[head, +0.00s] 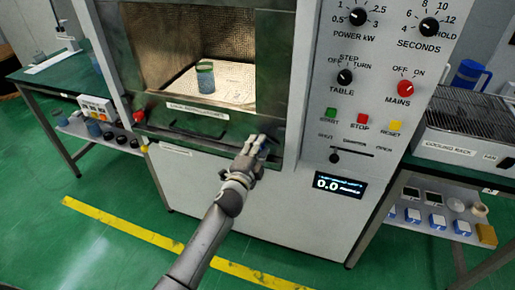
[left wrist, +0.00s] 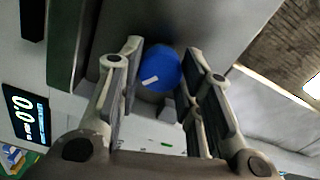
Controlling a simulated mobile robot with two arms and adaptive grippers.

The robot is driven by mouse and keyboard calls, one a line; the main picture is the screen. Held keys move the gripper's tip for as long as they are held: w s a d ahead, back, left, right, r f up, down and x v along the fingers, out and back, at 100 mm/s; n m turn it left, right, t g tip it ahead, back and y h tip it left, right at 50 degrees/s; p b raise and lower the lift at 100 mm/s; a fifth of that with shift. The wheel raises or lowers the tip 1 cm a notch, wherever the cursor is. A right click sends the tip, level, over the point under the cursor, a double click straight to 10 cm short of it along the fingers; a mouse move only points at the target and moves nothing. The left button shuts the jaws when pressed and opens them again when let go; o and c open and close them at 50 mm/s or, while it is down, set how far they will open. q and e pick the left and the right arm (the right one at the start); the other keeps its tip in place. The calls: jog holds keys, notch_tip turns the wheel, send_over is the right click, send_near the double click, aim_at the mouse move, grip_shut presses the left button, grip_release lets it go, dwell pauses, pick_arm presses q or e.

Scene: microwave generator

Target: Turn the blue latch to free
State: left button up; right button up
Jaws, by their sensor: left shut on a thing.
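The blue latch (left wrist: 163,70) shows in the left wrist view as a round blue knob with a small white mark. It sits between the two fingers of my left gripper (left wrist: 161,58), which is shut on it. In the head view my left gripper (head: 262,143) is at the lower right corner of the microwave's chamber front, and its fingers hide the blue latch there. My right gripper is not in view.
The microwave chamber (head: 230,75) holds a green-rimmed beaker (head: 205,78). A red knob (head: 138,116) is at the front's left corner. The control panel (head: 350,110) and display (head: 338,186) are right of my gripper. A cooling rack (head: 460,125) stands at right. The green floor (head: 90,250) is clear.

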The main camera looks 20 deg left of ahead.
pick_arm(q)
jog(key=shift+f+m, duration=0.15)
jog(key=shift+m, duration=2.15)
jog(key=o, duration=1)
jog(key=shift+o, duration=0.2)
jog(key=s, duration=1.2)
jog(key=shift+a, duration=0.2)
